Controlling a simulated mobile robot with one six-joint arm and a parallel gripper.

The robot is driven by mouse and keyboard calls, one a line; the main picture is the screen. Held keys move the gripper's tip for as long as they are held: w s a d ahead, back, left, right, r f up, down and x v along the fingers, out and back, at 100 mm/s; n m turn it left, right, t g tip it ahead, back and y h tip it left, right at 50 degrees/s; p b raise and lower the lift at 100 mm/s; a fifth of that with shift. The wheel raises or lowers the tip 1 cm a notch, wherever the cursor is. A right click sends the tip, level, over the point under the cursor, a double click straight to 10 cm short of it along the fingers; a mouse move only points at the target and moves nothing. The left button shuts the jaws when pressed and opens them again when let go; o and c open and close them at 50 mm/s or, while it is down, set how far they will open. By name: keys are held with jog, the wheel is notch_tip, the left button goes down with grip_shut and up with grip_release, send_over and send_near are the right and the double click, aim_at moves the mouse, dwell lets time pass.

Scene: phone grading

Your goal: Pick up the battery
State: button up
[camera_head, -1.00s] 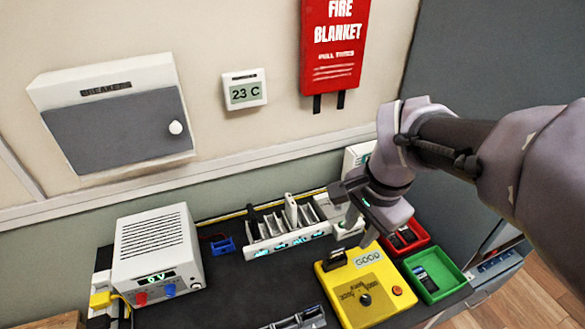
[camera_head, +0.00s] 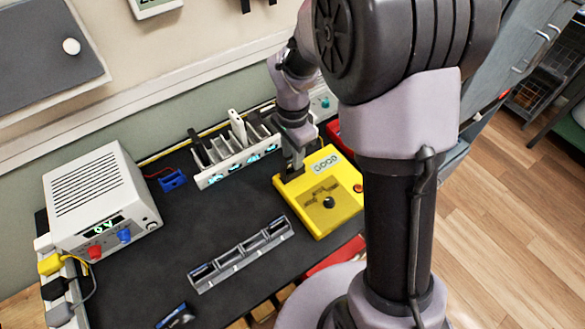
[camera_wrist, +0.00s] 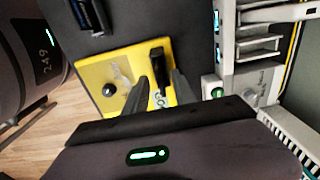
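In the head view the tester (camera_head: 318,215) shows "GOOD", and the battery is mostly hidden by my gripper (camera_head: 291,168). My gripper (camera_wrist: 162,80) points down at the battery, with its two dark fingers apart on either side of the battery's near end. I cannot tell whether the fingers touch it. Other dark, blue-marked cells sit in a grey slotted tray (camera_head: 228,266), and one lies near the bottom edge (camera_head: 176,317).
A white charging rack (camera_head: 236,165) with upright slots stands close behind the tester. A white power supply (camera_head: 97,195) and a small blue holder (camera_head: 172,180) are at the left. Red bins (camera_head: 333,132) are partly hidden by my arm. The dark mat between is clear.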

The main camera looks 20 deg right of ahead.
notch_tip(320, 180, down, 3)
jog(key=shift+w+r+b, duration=0.1)
jog(key=shift+r+b, duration=0.05)
jog(key=shift+b, duration=0.15)
jog(key=shift+r, duration=0.15)
grip_shut()
jog(key=shift+r, duration=0.1)
